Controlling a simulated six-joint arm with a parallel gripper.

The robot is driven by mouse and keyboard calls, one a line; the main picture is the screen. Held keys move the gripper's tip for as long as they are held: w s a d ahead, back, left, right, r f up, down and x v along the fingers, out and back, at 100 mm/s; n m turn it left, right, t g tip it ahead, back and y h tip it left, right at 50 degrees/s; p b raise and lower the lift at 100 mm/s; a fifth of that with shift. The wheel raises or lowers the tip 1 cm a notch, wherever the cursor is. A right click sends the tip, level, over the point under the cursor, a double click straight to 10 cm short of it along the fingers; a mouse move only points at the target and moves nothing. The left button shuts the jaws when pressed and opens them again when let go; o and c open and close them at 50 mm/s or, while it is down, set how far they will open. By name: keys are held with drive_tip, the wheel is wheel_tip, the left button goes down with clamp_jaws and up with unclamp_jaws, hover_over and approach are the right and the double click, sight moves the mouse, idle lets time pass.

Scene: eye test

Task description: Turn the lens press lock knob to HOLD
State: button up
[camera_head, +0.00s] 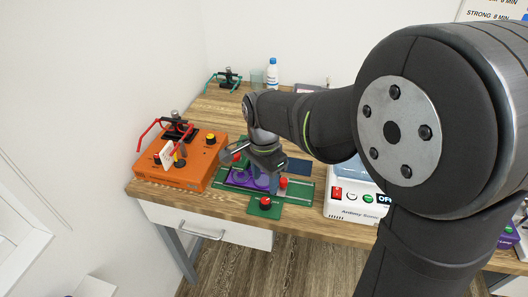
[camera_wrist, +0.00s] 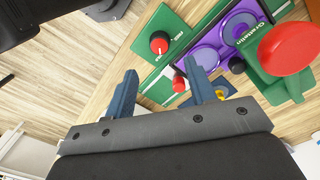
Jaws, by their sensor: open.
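A green lens press with a purple bed (camera_head: 240,178) lies near the front edge of the wooden table. A red knob on a black base (camera_head: 265,202) sits on its green plate at the front; the wrist view shows this knob (camera_wrist: 159,42) with small white marks beside it that I cannot read. Its setting is not clear. My gripper (camera_wrist: 160,66) is open and empty, its two blue fingers pointing towards the knob's side of the press. The knob appears beyond the fingertips, apart from them. In the head view my gripper (camera_head: 264,157) is above the press and hides part of it.
A large red knob (camera_wrist: 287,48) on a green bracket stands close to the right finger. A bottle (camera_head: 272,75) and a teal-handled clamp (camera_head: 228,78) stand at the back.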

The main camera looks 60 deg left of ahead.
wheel_tip(320, 180, up, 10)
hover_over(266, 200)
drive_tip(key=shift+s+a+f, duration=0.15)
drive_tip(key=shift+a, duration=0.15)
drive_tip(key=shift+f, duration=0.1)
idle(0.3)
drive_tip(key=f, duration=1.7)
drive_tip(key=shift+d+f, duration=0.2)
drive_tip(key=shift+d, duration=0.1)
drive_tip(key=shift+r, duration=0.1)
